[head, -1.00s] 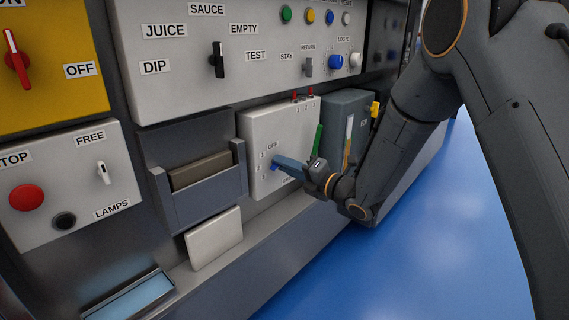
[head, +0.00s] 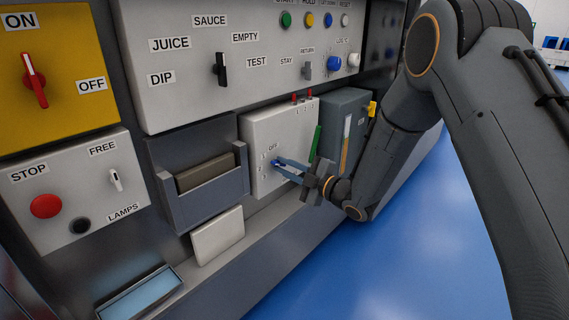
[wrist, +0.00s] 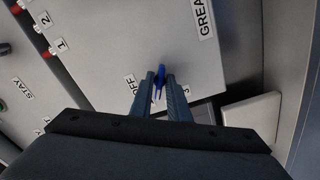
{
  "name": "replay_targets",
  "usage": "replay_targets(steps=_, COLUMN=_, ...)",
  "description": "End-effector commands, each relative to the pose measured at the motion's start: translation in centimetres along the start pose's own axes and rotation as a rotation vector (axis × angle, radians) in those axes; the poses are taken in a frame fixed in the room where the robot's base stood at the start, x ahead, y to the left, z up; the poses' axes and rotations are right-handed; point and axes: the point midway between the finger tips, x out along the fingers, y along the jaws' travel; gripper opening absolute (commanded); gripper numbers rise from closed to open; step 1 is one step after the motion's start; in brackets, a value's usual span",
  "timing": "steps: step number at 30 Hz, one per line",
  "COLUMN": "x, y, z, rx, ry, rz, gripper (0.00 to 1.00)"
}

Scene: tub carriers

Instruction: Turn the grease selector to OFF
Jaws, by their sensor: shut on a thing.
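The grease selector is a small blue knob (wrist: 160,72) on the front of a pale grey box (head: 262,128). In the wrist view the box bears the label GREASE (wrist: 203,18), an OFF label (wrist: 130,84) and number labels, one of them 3. My gripper (head: 277,162) reaches the knob from the right in the head view. In the wrist view its two blue-grey fingers (wrist: 160,78) stand on either side of the knob and are shut on it. The fingers hide part of the dial, so I cannot tell which label the knob points at.
Right of the box stand a green stick (head: 316,142) and a dark grey unit (head: 345,105) with a gauge. A grey holder (head: 205,203) is at the left, with a white plate (head: 217,235) below. Above is a control panel (head: 150,100). Blue floor is open at right.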

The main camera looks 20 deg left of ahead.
Motion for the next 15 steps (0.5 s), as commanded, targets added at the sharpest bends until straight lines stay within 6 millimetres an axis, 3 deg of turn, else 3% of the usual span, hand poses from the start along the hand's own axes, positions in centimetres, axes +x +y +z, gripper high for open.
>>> replay_targets(steps=15, x=-0.1, y=-0.21, z=-0.06, rx=0.492, ry=-0.003, rz=-0.002, gripper=0.0)
